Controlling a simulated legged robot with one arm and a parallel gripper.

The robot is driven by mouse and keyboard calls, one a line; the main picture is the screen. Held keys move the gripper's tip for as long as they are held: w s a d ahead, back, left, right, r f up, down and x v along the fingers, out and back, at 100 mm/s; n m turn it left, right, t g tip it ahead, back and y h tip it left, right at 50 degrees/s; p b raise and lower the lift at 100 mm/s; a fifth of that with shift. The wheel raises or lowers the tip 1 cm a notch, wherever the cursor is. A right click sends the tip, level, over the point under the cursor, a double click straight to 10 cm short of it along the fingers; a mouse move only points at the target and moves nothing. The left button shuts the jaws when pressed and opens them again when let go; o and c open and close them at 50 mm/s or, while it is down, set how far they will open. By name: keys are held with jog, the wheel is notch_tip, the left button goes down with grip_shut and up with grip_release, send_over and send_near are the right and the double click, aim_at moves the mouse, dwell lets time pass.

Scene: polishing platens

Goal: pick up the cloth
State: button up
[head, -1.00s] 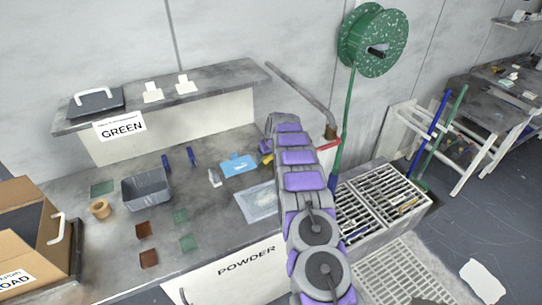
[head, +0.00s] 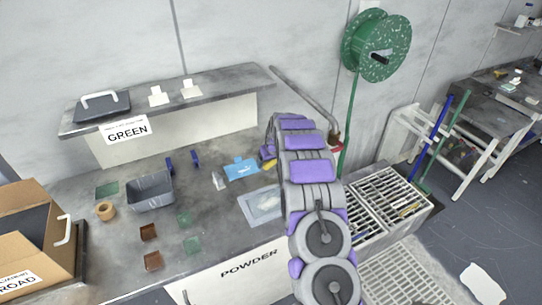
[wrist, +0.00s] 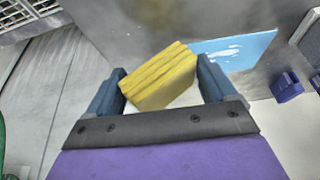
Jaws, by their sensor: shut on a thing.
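The cloth is a yellow, folded, layered block (wrist: 160,76) in the wrist view. It sits tilted between the two dark blue fingers of my gripper (wrist: 162,86), which is shut on it. A white patch shows just below it. In the head view a small yellow part of the cloth (head: 270,165) shows left of my arm, above the grey bench. My arm hides most of my gripper (head: 267,153) there. I cannot tell how high the cloth is held.
A light blue packet (head: 241,170) and a clear tray (head: 261,204) lie on the bench (head: 210,220) nearby. A grey bin (head: 150,190) stands further left. A slatted rack (head: 390,198) and green hose reel (head: 378,45) are to the right. A pipe (head: 305,100) slants behind my arm.

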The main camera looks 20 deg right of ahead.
jog(key=s+a, duration=0.1)
jog(key=s, duration=0.1)
jog(key=s+a+p, duration=0.1)
jog(key=s+a, duration=0.1)
jog(key=s, duration=0.1)
jog(key=s+a+r, duration=0.1)
jog(key=s+a, duration=0.1)
jog(key=s, duration=0.1)
jog(key=shift+s+a, duration=0.2)
jog(key=shift+s, duration=0.05)
